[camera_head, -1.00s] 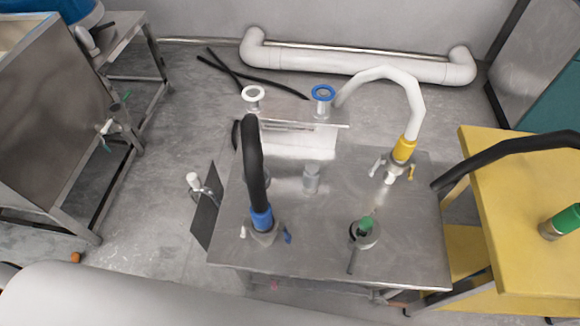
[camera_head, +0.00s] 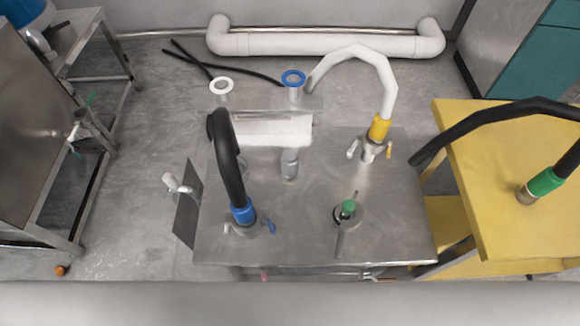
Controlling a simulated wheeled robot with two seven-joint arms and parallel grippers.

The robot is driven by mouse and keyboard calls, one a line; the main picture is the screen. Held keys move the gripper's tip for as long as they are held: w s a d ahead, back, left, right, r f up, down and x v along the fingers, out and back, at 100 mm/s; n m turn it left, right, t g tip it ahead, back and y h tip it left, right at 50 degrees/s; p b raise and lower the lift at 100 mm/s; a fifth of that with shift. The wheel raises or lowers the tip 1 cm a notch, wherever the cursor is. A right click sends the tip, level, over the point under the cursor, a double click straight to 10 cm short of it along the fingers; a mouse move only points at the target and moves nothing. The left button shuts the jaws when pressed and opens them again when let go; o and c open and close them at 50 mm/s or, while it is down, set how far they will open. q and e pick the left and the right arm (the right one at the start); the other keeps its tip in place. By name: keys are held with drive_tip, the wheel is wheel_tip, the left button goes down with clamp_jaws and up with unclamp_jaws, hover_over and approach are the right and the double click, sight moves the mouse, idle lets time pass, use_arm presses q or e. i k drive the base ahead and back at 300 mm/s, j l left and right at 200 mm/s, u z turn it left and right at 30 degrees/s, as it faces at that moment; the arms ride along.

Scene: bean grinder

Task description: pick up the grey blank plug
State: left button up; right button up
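A small grey cylinder (camera_head: 289,164) stands upright on the back middle of the metal table (camera_head: 300,230); it may be the grey blank plug, but it is too small to be sure. A grey fitting with a green top (camera_head: 347,209) sits at the front right of the table, with a grey handle pointing toward the front. Neither of my grippers is in view, and nothing touches these things.
A black hose with a blue collar (camera_head: 241,212) and a white hose with a yellow collar (camera_head: 380,128) connect at the table. A yellow table (camera_head: 470,180) with a black, green-collared hose (camera_head: 546,181) stands right. Open floor (camera_head: 120,220) lies left.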

sight(289, 158)
drive_tip(key=k+l+z, duration=0.1)
drive_tip(key=k+l, duration=0.15)
drive_tip(key=k+l+z, duration=0.15)
drive_tip(key=l, duration=0.25)
drive_tip(key=k+l+z, duration=0.1)
drive_tip(key=k+l, duration=0.25)
drive_tip(key=k+l+z, duration=0.1)
drive_tip(key=l, duration=0.3)
drive_tip(key=k, duration=0.1)
